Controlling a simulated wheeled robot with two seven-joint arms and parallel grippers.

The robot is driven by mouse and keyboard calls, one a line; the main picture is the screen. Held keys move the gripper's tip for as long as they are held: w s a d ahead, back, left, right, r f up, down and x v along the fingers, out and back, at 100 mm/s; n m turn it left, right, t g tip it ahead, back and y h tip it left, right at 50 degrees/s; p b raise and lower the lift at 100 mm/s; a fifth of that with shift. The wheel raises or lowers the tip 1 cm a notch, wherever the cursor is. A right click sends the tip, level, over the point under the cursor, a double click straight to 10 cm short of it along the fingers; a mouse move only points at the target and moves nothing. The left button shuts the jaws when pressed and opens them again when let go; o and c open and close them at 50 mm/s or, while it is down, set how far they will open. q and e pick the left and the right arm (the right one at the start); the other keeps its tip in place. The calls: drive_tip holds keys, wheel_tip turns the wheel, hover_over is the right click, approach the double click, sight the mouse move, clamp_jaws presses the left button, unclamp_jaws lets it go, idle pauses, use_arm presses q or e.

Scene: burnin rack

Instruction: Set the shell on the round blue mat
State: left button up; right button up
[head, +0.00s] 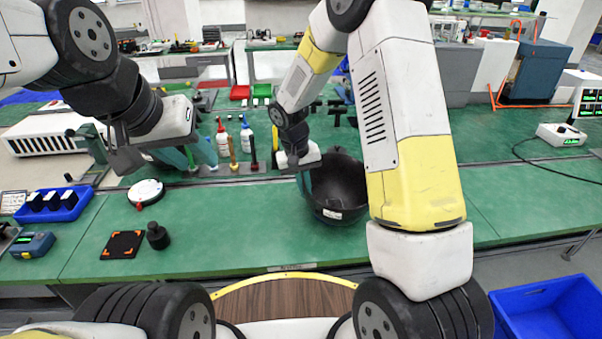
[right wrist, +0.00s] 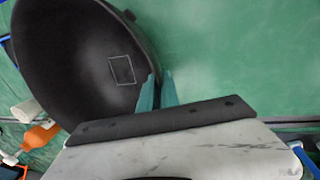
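The shell (head: 338,190) is a large black bowl with a small white label, in the middle of the head view over the green bench. My right gripper (head: 304,182) is at its left rim. In the right wrist view, the gripper's teal fingers (right wrist: 159,92) sit close together on either side of the rim, shut on the shell (right wrist: 75,55), with a pale square outline inside it. I cannot tell whether the shell touches the bench. My left gripper (head: 190,156) is open and empty above the bench at the left. I see no round blue mat in either view.
A black square mat with orange corners (head: 122,244), a black knob-like weight (head: 158,236), a round white dial (head: 146,192) and a blue tray (head: 54,205) are at the left. Bottles (head: 246,136) stand behind. The bench right of the shell is mostly clear. A blue bin (head: 548,308) is at lower right.

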drive_tip(key=o, duration=0.4)
drive_tip(key=shift+c, duration=0.2)
drive_tip(key=shift+r, duration=0.1)
wheel_tip(320, 180, up, 12)
drive_tip(key=a, duration=0.2)
drive_tip(key=s+d+r+t+y, duration=0.2)
drive_tip(key=s+d+r, duration=0.5)
drive_tip(key=s+r, duration=0.35)
drive_tip(key=s+d+r+t+y, duration=0.1)
drive_tip(key=s+t, duration=0.1)
drive_tip(key=s, duration=0.3)
drive_tip(key=s+d+r+t+y, duration=0.1)
drive_tip(key=s+r+t, duration=0.1)
drive_tip(key=s, duration=0.4)
drive_tip(key=shift+s+d+r+m, duration=0.25)
drive_tip(key=shift+d+r+m, duration=0.05)
drive_tip(key=shift+d, duration=0.1)
